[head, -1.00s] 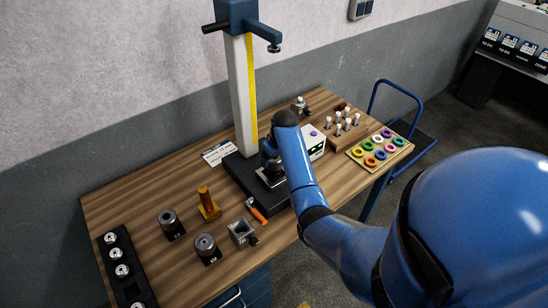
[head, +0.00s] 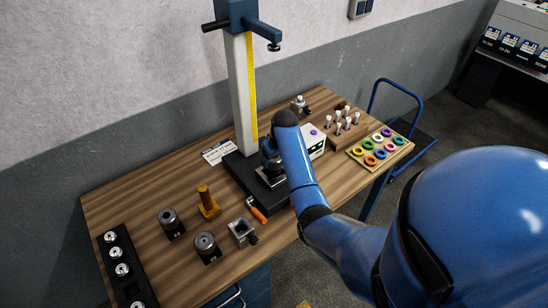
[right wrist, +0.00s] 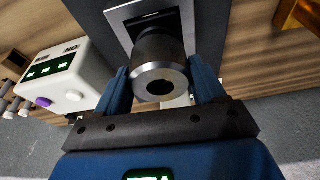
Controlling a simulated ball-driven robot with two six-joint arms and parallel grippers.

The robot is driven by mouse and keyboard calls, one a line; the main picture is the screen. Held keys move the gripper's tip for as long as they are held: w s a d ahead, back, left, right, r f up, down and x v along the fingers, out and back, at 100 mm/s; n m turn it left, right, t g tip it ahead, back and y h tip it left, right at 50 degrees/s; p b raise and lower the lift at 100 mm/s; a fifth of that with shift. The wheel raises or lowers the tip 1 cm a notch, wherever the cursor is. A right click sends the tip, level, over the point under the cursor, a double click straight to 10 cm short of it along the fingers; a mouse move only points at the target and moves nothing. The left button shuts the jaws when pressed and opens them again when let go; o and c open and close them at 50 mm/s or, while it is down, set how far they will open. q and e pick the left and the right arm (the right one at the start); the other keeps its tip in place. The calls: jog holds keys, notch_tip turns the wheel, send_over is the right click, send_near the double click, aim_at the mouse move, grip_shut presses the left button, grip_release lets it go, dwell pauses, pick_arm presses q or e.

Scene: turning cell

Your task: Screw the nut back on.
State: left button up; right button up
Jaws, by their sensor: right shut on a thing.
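A round steel nut (right wrist: 160,83) with a bevelled bright face and a dark central hole sits between the fingers of my right gripper (right wrist: 160,80) in the right wrist view. The gripper is shut on it. A dark cylindrical body (right wrist: 158,47) lies directly behind the nut, in line with it, at a square metal frame (right wrist: 117,13). Whether the threads are engaged is hidden. In the head view my right gripper (head: 270,172) is down at the black base of the column stand, and my arm mostly covers the nut. My left gripper is not in view.
The tall column (head: 243,95) rises just behind the gripper. A white box with a display (head: 313,142) stands close right. An orange-handled tool (head: 257,214), a brass post (head: 208,203) and a small square block (head: 241,232) are in front and left. A tray of coloured rings (head: 354,152) is at right.

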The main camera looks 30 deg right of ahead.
aim_at(278, 161)
jog(key=shift+f, duration=0.3)
jog(key=o, duration=1.2)
jog(key=shift+r, duration=0.15)
jog(key=b+v, duration=0.3)
jog(key=v, duration=0.6)
jog(key=shift+v, duration=0.75)
jog(key=shift+w, duration=0.1)
